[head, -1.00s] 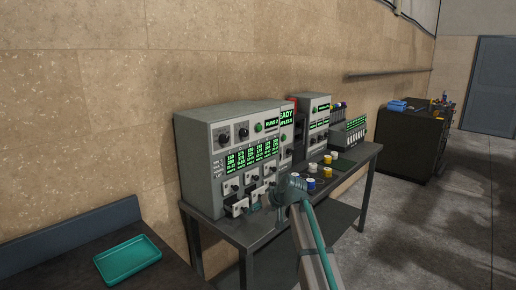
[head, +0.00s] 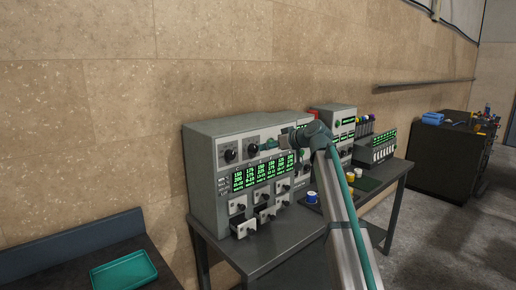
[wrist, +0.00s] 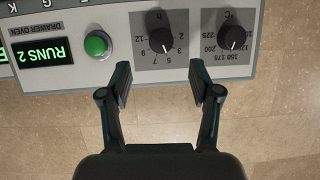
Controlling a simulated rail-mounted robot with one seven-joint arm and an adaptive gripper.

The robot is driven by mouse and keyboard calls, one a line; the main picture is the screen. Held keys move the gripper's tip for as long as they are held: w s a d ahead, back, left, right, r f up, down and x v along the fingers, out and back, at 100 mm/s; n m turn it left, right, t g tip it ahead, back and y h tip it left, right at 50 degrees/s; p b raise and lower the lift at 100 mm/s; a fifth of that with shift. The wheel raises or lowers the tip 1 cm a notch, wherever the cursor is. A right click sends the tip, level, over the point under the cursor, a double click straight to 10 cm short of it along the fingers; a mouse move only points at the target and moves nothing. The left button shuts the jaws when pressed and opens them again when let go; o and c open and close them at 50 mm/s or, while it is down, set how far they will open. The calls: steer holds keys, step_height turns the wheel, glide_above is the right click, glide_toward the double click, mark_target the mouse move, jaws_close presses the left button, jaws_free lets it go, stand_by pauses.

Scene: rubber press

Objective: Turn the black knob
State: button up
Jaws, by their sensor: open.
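Two black knobs sit on the grey drawer oven's (head: 200,170) upper front panel. In the wrist view, upside down, one knob (wrist: 160,42) has a scale marked "h" and the other knob (wrist: 234,38) a scale marked "C". They also show in the head view, the left knob (head: 230,155) and the right knob (head: 253,150). My gripper (wrist: 161,82) is open and empty. Its fingertips are apart from both knobs; in the wrist view the "h" knob lies ahead, between the finger lines. In the head view my gripper (head: 289,131) is at the panel's upper right.
A green button (wrist: 97,44) and a "RUNS 2" display (wrist: 44,53) sit beside the "h" knob. Small drawers line the oven's lower front; one drawer (head: 243,227) is pulled out. A teal tray (head: 124,271) lies on the left bench.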

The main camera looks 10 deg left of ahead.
mark_target(256, 148)
steer(key=p+x, duration=0.1)
steer(key=x, duration=0.5)
steer(key=shift+w+a+p, duration=0.2)
steer(key=shift+a+p, duration=0.1)
steer(key=shift+w+a+f, duration=0.3)
steer(key=shift+a+f, duration=0.05)
steer(key=shift+a, duration=0.05)
steer(key=c, duration=1.1)
